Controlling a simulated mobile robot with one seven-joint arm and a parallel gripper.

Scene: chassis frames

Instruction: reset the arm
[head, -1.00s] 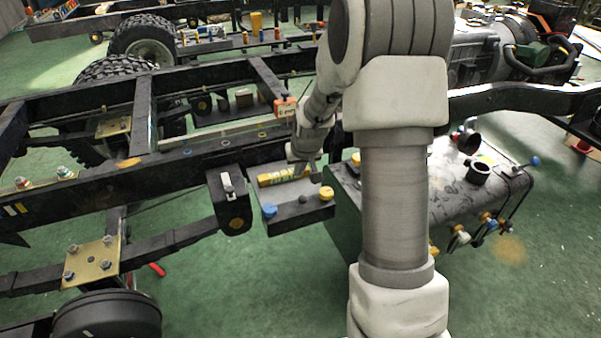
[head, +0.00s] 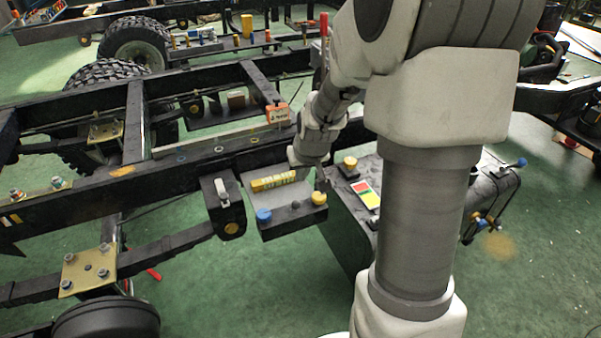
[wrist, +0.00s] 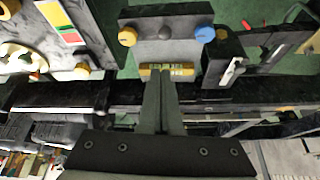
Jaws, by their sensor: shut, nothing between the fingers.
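My arm (head: 420,215) fills the right middle of the head view. My gripper (head: 321,180) is beside the small grey control panel (head: 290,222) and partly hidden behind its own wrist. In the wrist view the two fingers (wrist: 160,78) lie together, shut and empty. Their tips point toward the panel's yellow label (wrist: 182,70). The panel carries a blue knob (head: 264,215) and a yellow knob (head: 319,198). I cannot tell whether the fingertips touch anything.
A black chassis rail (head: 160,172) runs across behind the panel. A black switch box (head: 226,208) is left of the panel. A dark tank (head: 345,228) with a coloured label stands to its right, partly behind my arm. Green floor (head: 230,295) is open in front.

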